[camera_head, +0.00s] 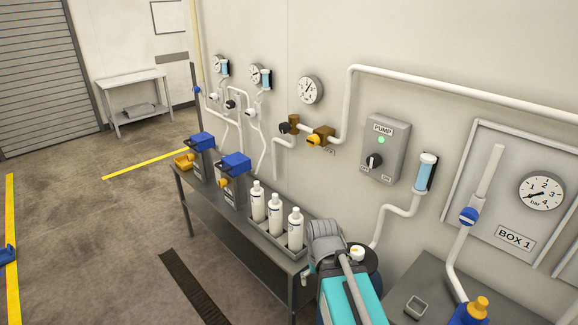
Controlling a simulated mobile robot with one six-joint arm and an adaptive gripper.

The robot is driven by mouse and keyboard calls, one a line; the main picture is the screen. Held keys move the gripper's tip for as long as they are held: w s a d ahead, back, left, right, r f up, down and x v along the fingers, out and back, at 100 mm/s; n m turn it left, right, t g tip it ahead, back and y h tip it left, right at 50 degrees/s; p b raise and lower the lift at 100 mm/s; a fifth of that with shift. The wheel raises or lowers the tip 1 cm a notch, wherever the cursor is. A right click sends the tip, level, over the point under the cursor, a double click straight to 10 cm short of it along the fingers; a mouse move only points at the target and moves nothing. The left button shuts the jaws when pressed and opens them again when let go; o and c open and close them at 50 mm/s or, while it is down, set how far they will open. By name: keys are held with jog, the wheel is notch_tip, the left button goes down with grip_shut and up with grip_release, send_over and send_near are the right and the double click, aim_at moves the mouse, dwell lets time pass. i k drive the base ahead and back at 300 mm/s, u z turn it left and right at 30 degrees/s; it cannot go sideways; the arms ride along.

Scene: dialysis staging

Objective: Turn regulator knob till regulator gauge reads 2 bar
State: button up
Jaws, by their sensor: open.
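A round white wall gauge (310,89) hangs above brass pipe fittings. Its dial is too small to read. Below it, one brass fitting (294,121) has a black knob (285,128) beside it, and a second brass fitting (324,133) carries a yellow-orange knob (313,140). A small label below the second is unreadable, so I cannot tell which knob is the regulator's. A larger gauge (541,192) marked bar is on the BOX 1 panel at the right. I cannot make out my gripper; only what look like grey and teal parts of my arm show at bottom centre, apart from the knobs.
A dark table (233,232) below the fittings bears white bottles (275,216) in a tray and blue-topped devices (236,163). A pump switch box (383,149) with a green light is right of the fittings. Open floor (90,235) lies at the left.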

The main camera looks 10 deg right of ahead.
aim_at(284, 128)
jog(key=k, duration=0.65)
jog(key=u, duration=0.2)
jog(key=i, duration=0.4)
jog(key=u, duration=0.45)
jog(key=i, duration=1.6)
jog(key=z, duration=0.6)
